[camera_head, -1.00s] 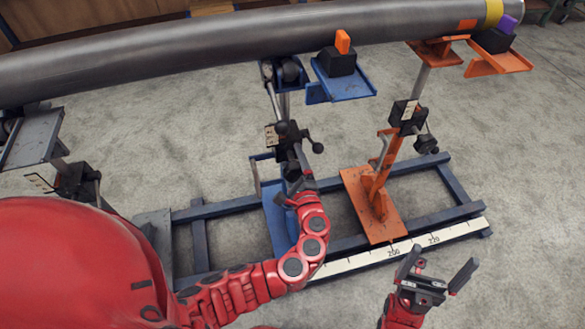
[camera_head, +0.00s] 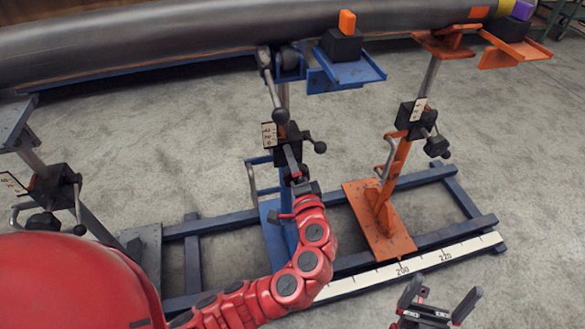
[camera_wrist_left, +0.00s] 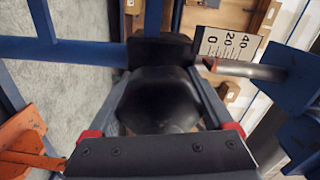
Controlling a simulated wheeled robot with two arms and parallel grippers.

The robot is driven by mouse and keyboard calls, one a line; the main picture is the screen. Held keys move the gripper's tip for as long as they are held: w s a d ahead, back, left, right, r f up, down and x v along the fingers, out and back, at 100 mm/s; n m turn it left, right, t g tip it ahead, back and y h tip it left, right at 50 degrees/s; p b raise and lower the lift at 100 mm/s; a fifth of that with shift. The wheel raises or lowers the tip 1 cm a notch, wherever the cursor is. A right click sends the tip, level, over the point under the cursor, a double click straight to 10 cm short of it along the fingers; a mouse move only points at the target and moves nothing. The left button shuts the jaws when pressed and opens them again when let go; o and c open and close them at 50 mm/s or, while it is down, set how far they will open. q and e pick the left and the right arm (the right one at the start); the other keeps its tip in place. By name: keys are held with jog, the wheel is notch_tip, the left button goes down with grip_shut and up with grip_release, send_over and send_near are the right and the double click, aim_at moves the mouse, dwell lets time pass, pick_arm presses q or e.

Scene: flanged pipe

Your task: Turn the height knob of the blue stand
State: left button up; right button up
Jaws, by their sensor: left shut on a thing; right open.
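The blue stand (camera_head: 284,100) stands in the middle of the head view under the long grey pipe (camera_head: 150,45). My right gripper (camera_head: 437,304) is open and empty at the bottom right.
An orange stand (camera_head: 400,150) stands to the right and a grey stand (camera_head: 50,180) to the left. The stands share a blue floor frame (camera_head: 190,255) with a white ruler (camera_head: 380,277). An orange block (camera_head: 347,21) sits on the blue stand's black piece.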

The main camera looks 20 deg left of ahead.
pick_arm(q)
jog(key=shift+f, duration=0.1)
dwell(0.4)
jog(key=o, duration=1.1)
jog(key=shift+s+d, duration=0.1)
jog(key=p+v, duration=0.2)
jog(key=v, duration=1.5)
jog(key=shift+d+p, duration=0.1)
jog(key=shift+p, duration=0.25)
